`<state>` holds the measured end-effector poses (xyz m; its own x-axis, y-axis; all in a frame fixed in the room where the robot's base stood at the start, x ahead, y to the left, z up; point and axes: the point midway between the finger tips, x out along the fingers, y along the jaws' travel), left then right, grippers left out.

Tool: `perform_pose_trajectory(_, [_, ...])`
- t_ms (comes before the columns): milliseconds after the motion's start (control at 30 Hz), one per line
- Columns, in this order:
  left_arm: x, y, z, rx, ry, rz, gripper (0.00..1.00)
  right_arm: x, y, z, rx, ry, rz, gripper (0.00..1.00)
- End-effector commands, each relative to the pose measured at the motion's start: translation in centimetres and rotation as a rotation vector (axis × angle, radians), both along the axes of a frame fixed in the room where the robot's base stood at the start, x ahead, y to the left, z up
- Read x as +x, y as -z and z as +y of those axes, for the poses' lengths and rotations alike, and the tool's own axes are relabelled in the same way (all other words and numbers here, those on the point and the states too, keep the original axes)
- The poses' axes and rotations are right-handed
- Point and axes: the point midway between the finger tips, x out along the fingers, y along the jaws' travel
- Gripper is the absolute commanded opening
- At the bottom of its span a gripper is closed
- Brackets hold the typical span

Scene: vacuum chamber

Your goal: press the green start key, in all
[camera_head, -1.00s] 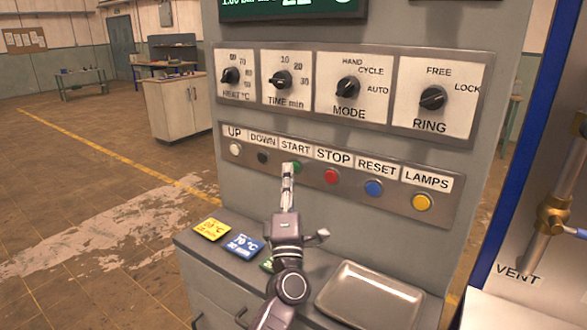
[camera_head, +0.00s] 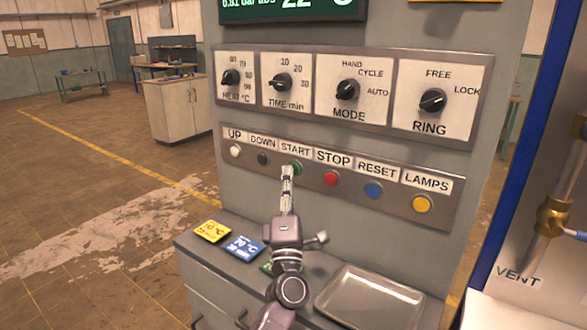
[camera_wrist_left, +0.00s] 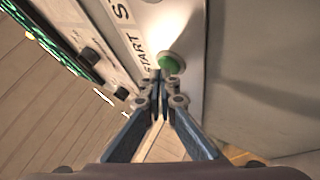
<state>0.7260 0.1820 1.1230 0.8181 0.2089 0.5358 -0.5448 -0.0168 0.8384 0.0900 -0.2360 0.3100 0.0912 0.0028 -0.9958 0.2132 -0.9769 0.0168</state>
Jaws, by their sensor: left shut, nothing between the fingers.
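The green start key (camera_head: 297,168) sits under the START label on the lower key strip of the grey cabinet. My left gripper (camera_head: 287,171) is shut and empty, its fingertips just below and slightly left of the key, partly covering it in the head view. In the left wrist view the green key (camera_wrist_left: 170,62) shows just beyond the closed fingertips (camera_wrist_left: 160,76). A small gap or light touch cannot be told apart. My right gripper is not in view.
The red STOP key (camera_head: 331,178) is just right of START, and the black DOWN key (camera_head: 263,158) is left. Blue RESET (camera_head: 373,189) and yellow LAMPS (camera_head: 421,204) keys follow. A metal tray (camera_head: 370,297) and coloured cards (camera_head: 212,231) lie on the ledge below.

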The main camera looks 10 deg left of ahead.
Motion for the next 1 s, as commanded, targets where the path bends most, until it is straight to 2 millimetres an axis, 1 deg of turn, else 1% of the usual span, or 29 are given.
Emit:
perform_pose_trajectory(33, [-0.3,-0.1,0.1,0.001,-0.001,0.000,0.00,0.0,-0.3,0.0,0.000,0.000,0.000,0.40])
perform_pose_trajectory(133, [-0.7,-0.1,0.3,0.000,-0.001,0.000,0.00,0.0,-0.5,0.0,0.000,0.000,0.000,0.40])
perform_pose_trajectory(433, [-0.8,0.0,0.3,0.000,-0.001,0.000,0.00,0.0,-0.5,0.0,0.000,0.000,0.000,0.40])
perform_pose_trajectory(533, [-1.2,-0.1,0.5,0.000,-0.001,0.000,0.00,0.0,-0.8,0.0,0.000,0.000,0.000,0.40])
perform_pose_trajectory(767, [-3.3,-0.3,1.2,-0.001,-0.001,0.000,0.00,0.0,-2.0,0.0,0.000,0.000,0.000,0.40])
perform_pose_trajectory(1000, [-5.2,-0.1,1.9,-0.001,-0.001,0.000,0.00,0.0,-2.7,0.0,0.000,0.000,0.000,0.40])
